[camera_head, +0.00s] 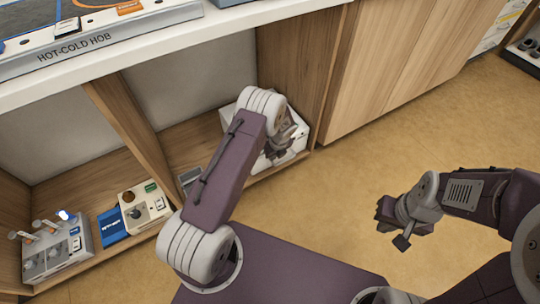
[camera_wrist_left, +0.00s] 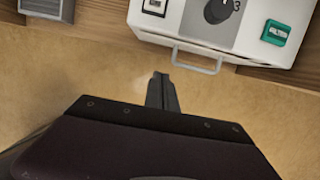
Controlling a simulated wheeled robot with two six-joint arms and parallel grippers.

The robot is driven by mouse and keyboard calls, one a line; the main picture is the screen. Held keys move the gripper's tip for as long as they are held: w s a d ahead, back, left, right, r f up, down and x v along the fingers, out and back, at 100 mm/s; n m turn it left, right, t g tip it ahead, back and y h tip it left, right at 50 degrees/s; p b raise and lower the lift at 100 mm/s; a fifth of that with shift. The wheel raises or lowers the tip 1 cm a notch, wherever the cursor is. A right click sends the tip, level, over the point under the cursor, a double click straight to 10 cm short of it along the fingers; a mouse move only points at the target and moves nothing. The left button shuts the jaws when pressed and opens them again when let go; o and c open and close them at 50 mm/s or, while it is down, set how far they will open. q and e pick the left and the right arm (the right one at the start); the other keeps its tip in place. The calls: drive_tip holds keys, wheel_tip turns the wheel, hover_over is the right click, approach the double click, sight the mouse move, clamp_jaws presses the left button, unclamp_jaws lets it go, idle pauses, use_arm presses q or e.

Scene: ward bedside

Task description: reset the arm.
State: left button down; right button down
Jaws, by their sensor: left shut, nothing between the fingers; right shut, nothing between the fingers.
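My left arm reaches over the low shelf in the head view, and its gripper (camera_head: 286,145) is partly hidden by its own wrist. In the left wrist view the left gripper's fingers (camera_wrist_left: 163,90) are together and empty, over bare tan floor just in front of a white box (camera_wrist_left: 273,55) with a dark knob, a green label and a wire handle. The same white box (camera_head: 297,146) is partly behind my left wrist in the head view. My right gripper (camera_head: 392,222) is shut and empty, above open floor at the right.
The white counter (camera_head: 120,72) with the hot-cold hob (camera_head: 90,42) stands above the wooden shelf compartments. A grey device with knobs (camera_head: 52,258), a blue box (camera_head: 112,226) and a beige device (camera_head: 158,205) sit in the left compartment. Floor (camera_head: 340,190) is clear between my arms.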

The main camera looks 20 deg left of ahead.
use_arm(q)
drive_tip(key=shift+v, duration=0.85)
drive_tip(key=shift+d, duration=0.1)
